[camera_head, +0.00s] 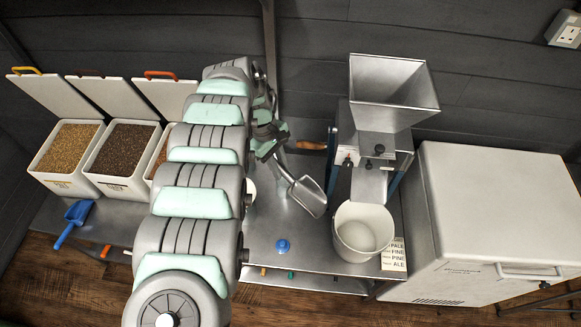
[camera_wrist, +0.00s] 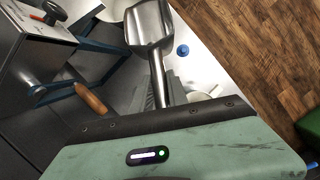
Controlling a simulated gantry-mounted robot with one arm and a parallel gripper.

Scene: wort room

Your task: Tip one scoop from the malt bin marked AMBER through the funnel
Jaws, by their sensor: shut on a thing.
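My gripper (camera_head: 268,143) is shut on the handle of a metal scoop (camera_head: 307,195), held over the steel bench left of the mill. In the wrist view the scoop (camera_wrist: 150,24) points away from me; I see no grain in it. The square metal funnel (camera_head: 394,92) sits on top of the mill, up and right of the scoop and apart from it. Open malt bins stand at the left: one with pale golden grain (camera_head: 62,178), one with dark brown grain (camera_head: 121,187), and a third (camera_head: 158,163) mostly hidden by my arm. Their labels are too small to read.
A white bucket (camera_head: 348,247) stands under the mill spout, beside a printed card (camera_head: 394,257). A blue scoop (camera_head: 74,216) lies in front of the bins. A small blue object (camera_head: 283,246) is on the bench. A large white chest (camera_head: 495,215) fills the right.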

